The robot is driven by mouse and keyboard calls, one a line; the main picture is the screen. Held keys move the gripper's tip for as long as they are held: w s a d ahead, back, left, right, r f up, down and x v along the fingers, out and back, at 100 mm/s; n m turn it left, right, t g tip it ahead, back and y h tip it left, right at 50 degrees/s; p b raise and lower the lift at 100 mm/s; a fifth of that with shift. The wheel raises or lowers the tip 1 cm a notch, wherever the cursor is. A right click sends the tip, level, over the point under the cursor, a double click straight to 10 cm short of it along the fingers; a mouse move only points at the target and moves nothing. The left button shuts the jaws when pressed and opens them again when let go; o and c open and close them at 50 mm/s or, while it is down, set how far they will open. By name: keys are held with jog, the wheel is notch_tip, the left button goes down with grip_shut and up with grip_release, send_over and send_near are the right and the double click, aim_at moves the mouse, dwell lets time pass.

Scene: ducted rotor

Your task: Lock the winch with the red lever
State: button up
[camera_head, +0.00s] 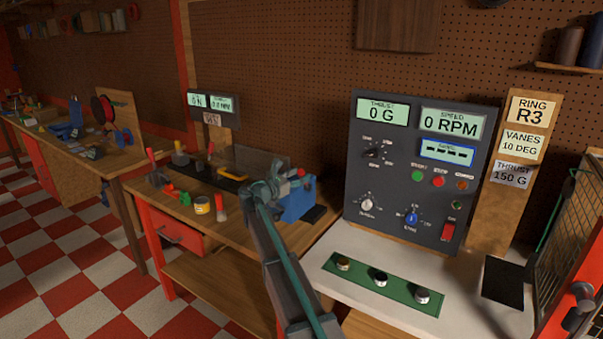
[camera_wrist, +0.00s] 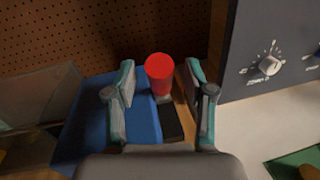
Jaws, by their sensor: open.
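A red cylindrical grip (camera_wrist: 160,68), which looks like the end of the red lever, stands at the far end of a blue box-like body (camera_wrist: 88,118) in the wrist view. My gripper (camera_wrist: 159,82) is open, one finger on each side of the red grip, with gaps visible; the depth between them is unclear. In the head view the blue body (camera_head: 299,204) sits on the wooden bench, with a small red part (camera_head: 301,172) above it. My gripper (camera_head: 280,182) is in front and partly hides both. I cannot make out a winch drum or the lever's pivot.
A grey control panel (camera_head: 472,165) stands close to the right of the blue body. A clear sheet (camera_wrist: 35,100) stands to its left. The bench (camera_head: 240,232) carries tools and a yellow tin (camera_head: 202,204). A green strip with knobs (camera_head: 345,282) lies on the white top.

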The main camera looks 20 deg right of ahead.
jog(key=shift+x, duration=0.85)
grip_shut()
